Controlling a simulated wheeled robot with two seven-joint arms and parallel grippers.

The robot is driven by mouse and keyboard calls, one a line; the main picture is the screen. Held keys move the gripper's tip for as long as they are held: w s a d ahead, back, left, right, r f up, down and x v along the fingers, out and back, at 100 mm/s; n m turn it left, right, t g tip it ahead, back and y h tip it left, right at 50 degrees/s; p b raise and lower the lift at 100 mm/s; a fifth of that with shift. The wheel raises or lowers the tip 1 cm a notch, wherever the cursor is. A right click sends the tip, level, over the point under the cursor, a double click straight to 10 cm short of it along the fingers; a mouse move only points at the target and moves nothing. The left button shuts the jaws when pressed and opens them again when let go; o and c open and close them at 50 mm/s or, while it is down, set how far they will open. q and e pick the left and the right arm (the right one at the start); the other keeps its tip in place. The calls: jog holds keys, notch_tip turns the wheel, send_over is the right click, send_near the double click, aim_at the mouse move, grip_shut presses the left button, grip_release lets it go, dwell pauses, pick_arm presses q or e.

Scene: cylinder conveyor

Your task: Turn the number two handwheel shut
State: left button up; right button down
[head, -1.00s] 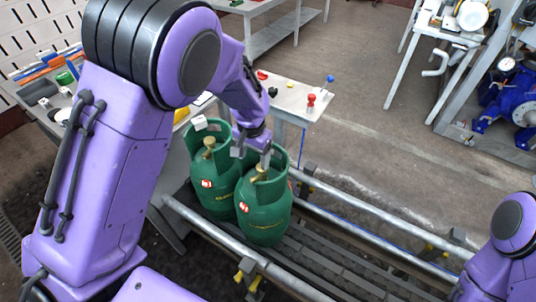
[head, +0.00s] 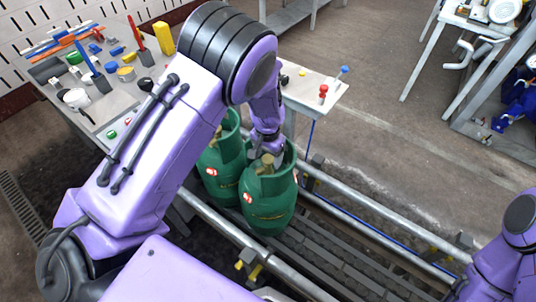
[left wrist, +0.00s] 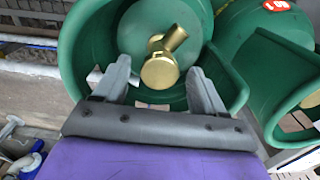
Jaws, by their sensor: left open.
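Two green gas cylinders stand upright side by side on the conveyor. The right one (head: 268,205) has a collar around a brass valve with a round brass handwheel, which shows in the left wrist view (left wrist: 160,72). My left gripper (left wrist: 160,68) is open over that collar. Its two grey fingers are apart, one on each side of the brass handwheel, and do not visibly close on it. In the head view the gripper (head: 267,152) partly hides the valve. The left cylinder (head: 222,172) is partly behind my arm. I cannot read which label is number two. My right gripper is out of view.
The conveyor (head: 330,250) has metal side rails (head: 385,237) close to the cylinders. A small table with red and blue knobs (head: 318,98) stands behind. A workbench with tools (head: 120,95) is at the upper left. The rollers to the right are clear.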

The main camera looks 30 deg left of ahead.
pick_arm(q)
jog(key=c, duration=1.1)
jog(key=shift+o, duration=0.2)
jog(key=m+p, duration=0.2)
jog(key=m, duration=0.2)
jog(key=shift+r+m, duration=0.15)
jog(key=shift+m, duration=0.15)
jog(key=m+p, duration=0.1)
jog(key=m, duration=0.4)
jog(key=m+p, duration=0.1)
jog(key=m, duration=0.4)
jog(key=shift+w+m, duration=0.1)
jog(key=shift+m, duration=0.3)
jog(key=m, duration=0.5)
jog(key=shift+p, duration=0.3)
jog(key=shift+m, duration=0.3)
